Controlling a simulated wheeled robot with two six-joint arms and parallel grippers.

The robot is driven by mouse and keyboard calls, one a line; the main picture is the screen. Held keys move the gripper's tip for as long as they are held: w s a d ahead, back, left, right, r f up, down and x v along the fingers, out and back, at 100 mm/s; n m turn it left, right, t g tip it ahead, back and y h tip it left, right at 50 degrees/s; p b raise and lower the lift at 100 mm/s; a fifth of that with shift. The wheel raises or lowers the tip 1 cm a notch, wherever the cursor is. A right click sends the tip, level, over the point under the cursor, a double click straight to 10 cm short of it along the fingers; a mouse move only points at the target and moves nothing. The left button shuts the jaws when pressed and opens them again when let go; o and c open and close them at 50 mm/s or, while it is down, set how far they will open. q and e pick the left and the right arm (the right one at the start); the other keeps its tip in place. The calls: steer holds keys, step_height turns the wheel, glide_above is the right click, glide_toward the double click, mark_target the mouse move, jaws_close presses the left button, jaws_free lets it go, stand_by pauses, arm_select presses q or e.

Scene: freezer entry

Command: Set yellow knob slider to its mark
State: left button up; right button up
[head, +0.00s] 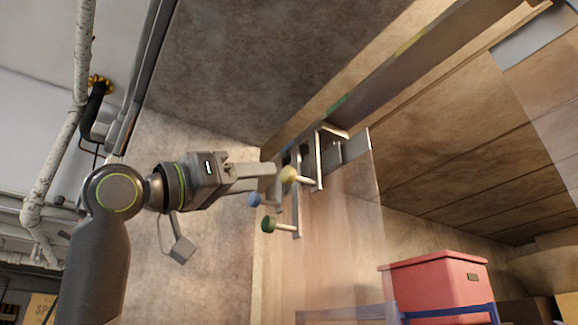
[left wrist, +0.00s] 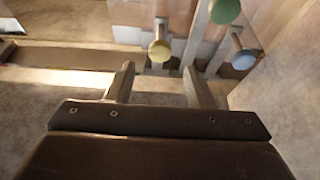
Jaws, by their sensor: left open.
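The yellow knob (head: 289,174) sits on a metal slider bracket (head: 319,155) below a long overhead rail (head: 375,82). A yellow stripe (head: 411,43) is on the rail, farther up and right than the knob. My left gripper (head: 270,181) is open, with its fingertips close beside the yellow knob. In the left wrist view the yellow knob (left wrist: 160,50) appears just beyond the fingertips, between the two fingers (left wrist: 160,76). I cannot tell whether they touch it. My right gripper is not in view.
A blue knob (head: 254,199) and a green knob (head: 268,224) are close below the left gripper. A green stripe (head: 337,104) is also on the rail. A clear panel hangs below it. A red box (head: 436,285) stands at lower right. White pipes (head: 68,140) run at left.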

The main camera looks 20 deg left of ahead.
mark_target(283, 173)
arm_select(q)
steer(key=p+x, duration=0.3)
steer(key=x, duration=0.3)
steer(key=shift+w+d+r+p, duration=0.15)
steer(key=shift+d+r+p, duration=0.05)
steer(key=shift+r+p, duration=0.15)
steer(key=shift+w+d+r, duration=0.1)
steer(key=shift+w+d, duration=0.3)
steer(key=shift+w, duration=0.15)
jaws_close()
